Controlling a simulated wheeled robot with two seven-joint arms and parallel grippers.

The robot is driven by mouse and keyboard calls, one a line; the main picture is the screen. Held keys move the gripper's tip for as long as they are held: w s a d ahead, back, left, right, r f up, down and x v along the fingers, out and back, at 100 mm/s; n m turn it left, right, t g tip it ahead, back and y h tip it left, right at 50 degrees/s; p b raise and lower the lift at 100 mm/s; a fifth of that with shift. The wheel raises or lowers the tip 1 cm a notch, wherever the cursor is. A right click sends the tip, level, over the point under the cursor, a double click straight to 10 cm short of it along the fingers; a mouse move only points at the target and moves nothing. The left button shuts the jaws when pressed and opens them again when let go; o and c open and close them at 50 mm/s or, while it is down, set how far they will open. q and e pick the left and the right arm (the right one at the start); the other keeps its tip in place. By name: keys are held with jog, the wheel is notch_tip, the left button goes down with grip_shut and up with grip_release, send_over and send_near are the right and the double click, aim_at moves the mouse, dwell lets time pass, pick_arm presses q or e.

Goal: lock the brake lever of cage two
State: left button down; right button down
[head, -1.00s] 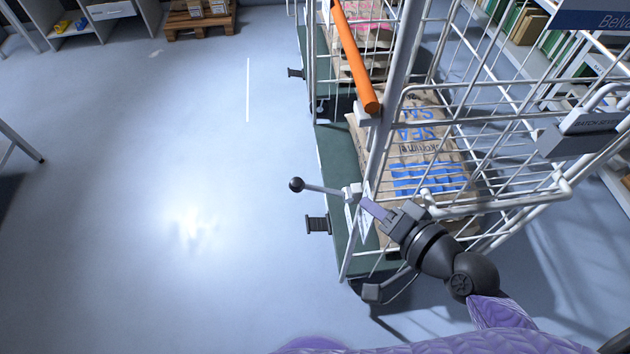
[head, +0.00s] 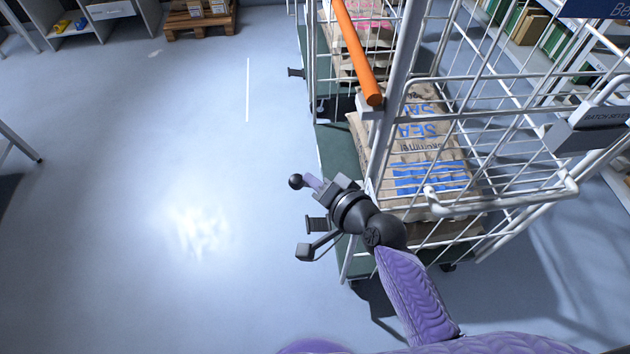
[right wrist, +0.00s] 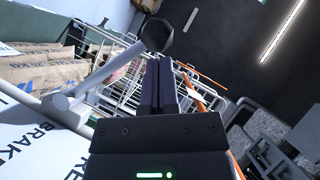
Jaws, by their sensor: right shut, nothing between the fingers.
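The brake lever's black ball knob (head: 296,181) sticks out to the left of the near roll cage (head: 398,110); no cage number is readable. My right gripper (head: 313,182) is shut and empty, its fingertips close beside the knob, and it hides most of the lever rod. In the right wrist view the knob (right wrist: 157,35) is just beyond the shut fingers (right wrist: 157,84). The lever rod (right wrist: 107,74) slants down left to its pivot, beside a white plate (right wrist: 35,140) with partly visible brake lettering. I cannot tell if the fingers touch the lever. My left gripper is out of view.
The cage holds brown sacks (head: 425,140) and has an orange bar (head: 357,52). Another cage stands behind. The floor (head: 140,200) to the left is clear. Shelving stands at the right.

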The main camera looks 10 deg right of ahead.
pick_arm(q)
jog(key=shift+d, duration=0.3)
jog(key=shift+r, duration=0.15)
